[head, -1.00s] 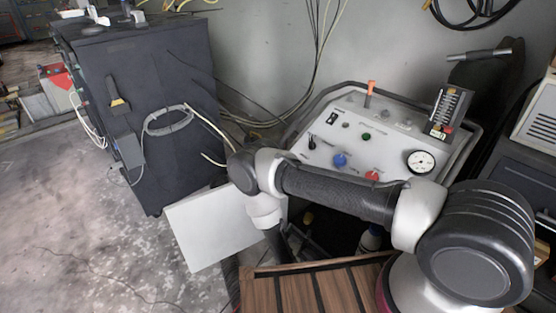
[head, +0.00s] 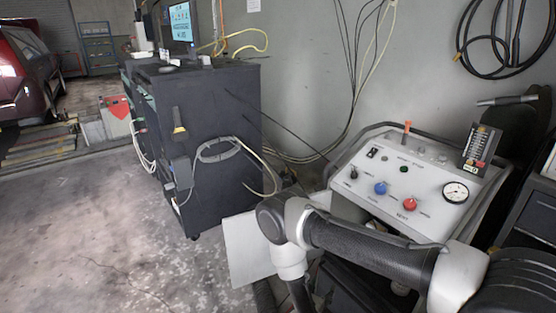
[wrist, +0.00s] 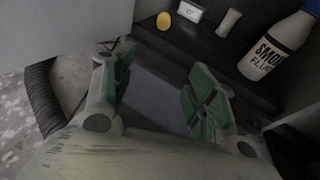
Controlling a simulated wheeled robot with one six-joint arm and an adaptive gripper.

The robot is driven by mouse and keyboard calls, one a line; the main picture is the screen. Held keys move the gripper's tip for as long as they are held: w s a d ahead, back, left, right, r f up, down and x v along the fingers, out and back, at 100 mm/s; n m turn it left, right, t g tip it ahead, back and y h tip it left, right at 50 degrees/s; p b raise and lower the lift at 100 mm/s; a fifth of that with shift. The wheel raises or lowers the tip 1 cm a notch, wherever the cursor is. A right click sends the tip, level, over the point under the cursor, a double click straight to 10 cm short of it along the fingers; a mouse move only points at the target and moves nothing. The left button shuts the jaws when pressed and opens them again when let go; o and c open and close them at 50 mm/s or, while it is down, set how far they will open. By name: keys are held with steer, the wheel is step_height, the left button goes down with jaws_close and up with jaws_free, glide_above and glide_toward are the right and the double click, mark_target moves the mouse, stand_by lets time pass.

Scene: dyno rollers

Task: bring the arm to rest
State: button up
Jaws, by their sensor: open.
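My arm reaches in from the lower right in the head view, with its forearm level and its wrist bent downward. My gripper (wrist: 158,95) shows in the wrist view, its two green-padded fingers spread apart with nothing between them. It points down toward a dark shelf or recess. In the head view the fingers are hidden below the picture's lower edge.
A grey control panel (head: 375,210) with knobs and a gauge stands just behind my arm. A black cabinet (head: 225,110) stands left. A white board (head: 240,250) is beside my wrist. A smoke fluid bottle (wrist: 275,48) and a yellow object (wrist: 164,21) lie near my gripper.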

steer(key=s+d+r+m+g+h, duration=0.25)
steer(key=s+d+h, duration=0.2)
steer(key=d, duration=0.35)
steer(key=s+d+r+m+g+y, duration=0.15)
steer(key=r+m+g, duration=0.35)
steer(key=r, duration=0.6)
steer(key=s+d+r+m+g, duration=0.3)
steer(key=r+m+g, duration=0.2)
steer(key=r, duration=0.5)
steer(key=s+d+r+m+g, duration=0.2)
steer(key=r+m+g, duration=0.3)
steer(key=r, duration=0.6)
steer(key=s+d+r+m+t+y, duration=0.2)
steer(key=s+r+m+t+y, duration=0.1)
steer(key=r, duration=0.6)
steer(key=s+d+r+m+t+y, duration=0.2)
steer(key=s+r+m+t+y, duration=0.1)
steer(key=r, duration=0.6)
steer(key=s+d+r+m+t+y, duration=0.1)
steer(key=s+r+m+t+y, duration=0.2)
steer(key=s+r+m, duration=0.3)
step_height(320, 180, up, 4)
steer(key=shift+s+d+f+y, duration=0.15)
steer(key=shift+s+d+y, duration=0.25)
steer(key=shift+s+y, duration=0.35)
steer(key=shift+w, duration=0.15)
